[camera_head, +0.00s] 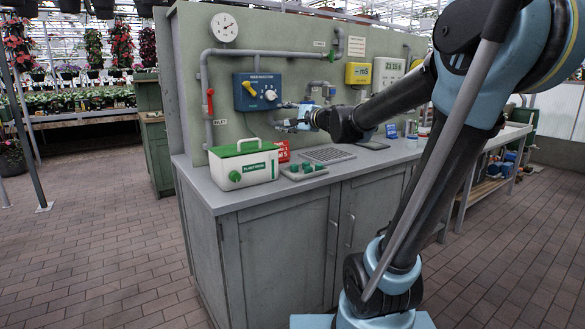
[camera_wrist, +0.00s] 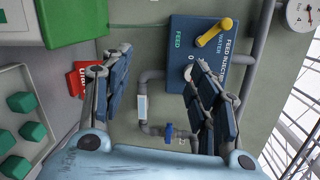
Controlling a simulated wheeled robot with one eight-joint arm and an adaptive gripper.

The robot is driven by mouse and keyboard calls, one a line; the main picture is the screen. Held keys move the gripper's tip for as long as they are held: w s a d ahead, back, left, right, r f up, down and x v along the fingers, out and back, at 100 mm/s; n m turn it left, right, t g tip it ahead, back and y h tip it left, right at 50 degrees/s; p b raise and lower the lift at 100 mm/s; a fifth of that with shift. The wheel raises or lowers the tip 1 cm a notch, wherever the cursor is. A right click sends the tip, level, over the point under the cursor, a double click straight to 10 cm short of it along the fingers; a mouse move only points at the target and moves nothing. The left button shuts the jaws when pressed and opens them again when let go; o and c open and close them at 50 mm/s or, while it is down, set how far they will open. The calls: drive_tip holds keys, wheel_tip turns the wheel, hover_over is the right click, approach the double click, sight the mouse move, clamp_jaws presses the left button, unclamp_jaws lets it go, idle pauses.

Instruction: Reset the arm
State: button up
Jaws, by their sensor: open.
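My gripper (camera_head: 290,122) is at the end of my outstretched arm, above the grey counter and in front of the panel's pipes. In the wrist view my gripper (camera_wrist: 158,85) has its two blue-padded fingers spread wide, with nothing between them but pipes and panel behind. The blue feed box (camera_head: 257,91) with a yellow lever and a pale knob is on the panel to the left of the gripper. In the wrist view this box (camera_wrist: 185,40) is beyond the fingertips, and the right finger partly overlaps its knob area. I cannot tell whether any finger touches the pipes.
A white box with a green lid (camera_head: 243,163), a red sign (camera_head: 282,151) and a tray with green knobs (camera_head: 304,171) stand on the counter (camera_head: 232,199). A red-handled pipe (camera_head: 210,103) and a yellow device (camera_head: 358,73) are on the panel. Brick floor (camera_head: 95,245) is clear at left.

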drive_tip(key=s+d+f+n+g+h, duration=0.2)
drive_tip(key=s+d+f+n+g, duration=0.15)
drive_tip(key=s+f, duration=0.5)
drive_tip(key=s+d+f+n+g+h, duration=0.2)
drive_tip(key=s+f+n, duration=0.3)
drive_tip(key=s+f, duration=0.35)
drive_tip(key=s+d+f+n+g+h, duration=0.3)
drive_tip(key=s+d+f+g+h, duration=0.2)
drive_tip(key=s+d+f, duration=1.1)
drive_tip(key=shift+s+d+n+h, duration=0.15)
drive_tip(key=shift+s+n+h, duration=0.15)
drive_tip(key=shift+h, duration=0.9)
drive_tip(key=shift+w, duration=0.15)
drive_tip(key=shift+w+f, duration=0.15)
drive_tip(key=shift+w, duration=0.25)
